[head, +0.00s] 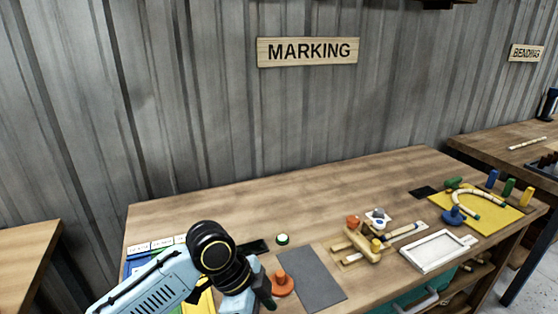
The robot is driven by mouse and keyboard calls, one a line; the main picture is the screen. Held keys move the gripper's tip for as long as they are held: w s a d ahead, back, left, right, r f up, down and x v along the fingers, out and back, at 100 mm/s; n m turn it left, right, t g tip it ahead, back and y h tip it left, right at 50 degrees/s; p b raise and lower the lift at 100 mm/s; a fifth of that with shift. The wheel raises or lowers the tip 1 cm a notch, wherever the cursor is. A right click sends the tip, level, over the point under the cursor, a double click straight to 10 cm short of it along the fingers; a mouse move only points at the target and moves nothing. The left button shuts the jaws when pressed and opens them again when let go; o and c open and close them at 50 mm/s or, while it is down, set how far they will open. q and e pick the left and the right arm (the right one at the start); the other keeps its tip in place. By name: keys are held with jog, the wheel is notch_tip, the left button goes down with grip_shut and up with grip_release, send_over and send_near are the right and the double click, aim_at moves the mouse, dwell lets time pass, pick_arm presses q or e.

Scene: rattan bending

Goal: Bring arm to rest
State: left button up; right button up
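My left arm (165,280), light blue with a black joint, comes in from the lower left over the left part of the marking table (190,208). Its gripper (264,294) points down at the lower edge of the picture, close beside an orange round piece with a knob (281,283). The fingers are small, dark and partly cut off, so I cannot tell whether they are open or shut or hold anything. My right gripper is not in view.
A grey mat (310,281) lies right of the gripper. Further right are wooden tools (360,243), a white-framed tray (437,250) and a yellow board (482,218) with a bent rattan piece (458,196) and pegs. A blue rack (137,267) is partly behind my arm. The table's back is clear.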

pick_arm(q)
jog(key=s+a+f+n+t, duration=0.2)
jog(key=s+f+n, duration=0.35)
jog(key=s, duration=0.25)
jog(key=s+a+f+n+t+y, duration=0.1)
jog(key=s+a+n+y, duration=0.2)
jog(key=s+a+n, duration=0.45)
jog(key=s+a+f+n+t+y, duration=0.15)
jog(key=s+a+n, duration=0.3)
jog(key=a, duration=0.55)
notch_tip(320, 180, down, 26)
jog(key=s+g+b, duration=0.1)
jog(key=s+g, duration=0.1)
jog(key=s+a+f+g+b, duration=0.1)
jog(key=s+a+f, duration=0.1)
jog(key=s+f, duration=1.4)
jog(key=shift+s+a+f+m+y, duration=0.2)
jog(key=shift+s+a+m+y, duration=0.15)
jog(key=shift+m, duration=0.1)
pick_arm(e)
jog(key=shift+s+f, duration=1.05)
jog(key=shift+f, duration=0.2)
